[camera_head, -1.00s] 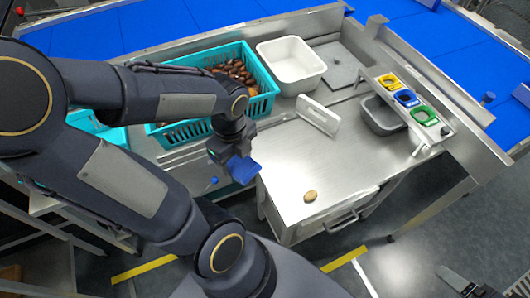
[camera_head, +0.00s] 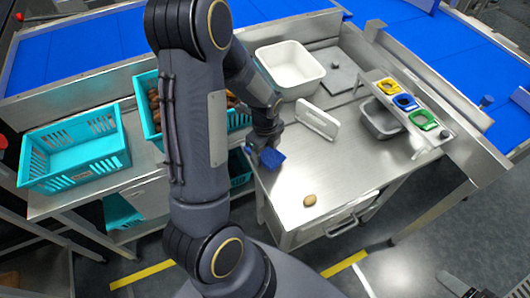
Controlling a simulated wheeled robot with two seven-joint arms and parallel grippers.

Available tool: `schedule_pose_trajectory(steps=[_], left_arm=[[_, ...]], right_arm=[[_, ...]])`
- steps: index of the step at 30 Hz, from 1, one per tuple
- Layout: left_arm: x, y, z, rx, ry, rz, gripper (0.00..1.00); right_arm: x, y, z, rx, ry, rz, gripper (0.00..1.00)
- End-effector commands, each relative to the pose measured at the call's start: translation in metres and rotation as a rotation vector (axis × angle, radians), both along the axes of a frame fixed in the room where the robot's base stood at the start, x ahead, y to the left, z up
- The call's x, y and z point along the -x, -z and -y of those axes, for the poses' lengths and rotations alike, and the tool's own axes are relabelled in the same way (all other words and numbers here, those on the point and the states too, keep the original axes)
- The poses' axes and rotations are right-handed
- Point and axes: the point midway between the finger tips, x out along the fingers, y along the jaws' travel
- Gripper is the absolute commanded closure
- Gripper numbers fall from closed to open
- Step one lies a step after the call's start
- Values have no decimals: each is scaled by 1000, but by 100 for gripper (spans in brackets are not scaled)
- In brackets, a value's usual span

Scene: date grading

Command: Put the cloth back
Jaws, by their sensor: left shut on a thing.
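The blue cloth (camera_head: 274,160) is small and bunched. My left gripper (camera_head: 262,148) is shut on it and holds it over the left edge of the steel worktable (camera_head: 345,175). The gripper's fingers are partly hidden by its own wrist and the cloth. My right gripper (camera_head: 465,285) shows only in part at the bottom right edge, and its jaws cannot be made out.
A brown date (camera_head: 309,200) lies near the table's front. A white holder (camera_head: 317,122), white tub (camera_head: 290,68) and grey bin (camera_head: 382,118) stand behind. A rack holds yellow, blue and green rings (camera_head: 424,119). Teal crates (camera_head: 75,152) stand left, one holding dates.

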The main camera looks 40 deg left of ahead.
Motion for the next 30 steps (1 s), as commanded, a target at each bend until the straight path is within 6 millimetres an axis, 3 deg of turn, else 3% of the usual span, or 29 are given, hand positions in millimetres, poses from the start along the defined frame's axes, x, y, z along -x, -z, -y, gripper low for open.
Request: schedule_pose_trajectory(steps=[4,16,17,21,30], left_arm=[[1,17,0,0,0,-3,62],[1,23,0,0,0,0,62],[1,22,0,0,0,0,38],[1,21,0,0,0,-1,20],[1,20,0,0,0,0,19]], right_arm=[[0,1,0,0,0,0,19],[0,6,0,0,0,0,19],[0,5,0,0,0,0,19],[0,4,0,0,0,0,19],[0,3,0,0,0,0,19]])
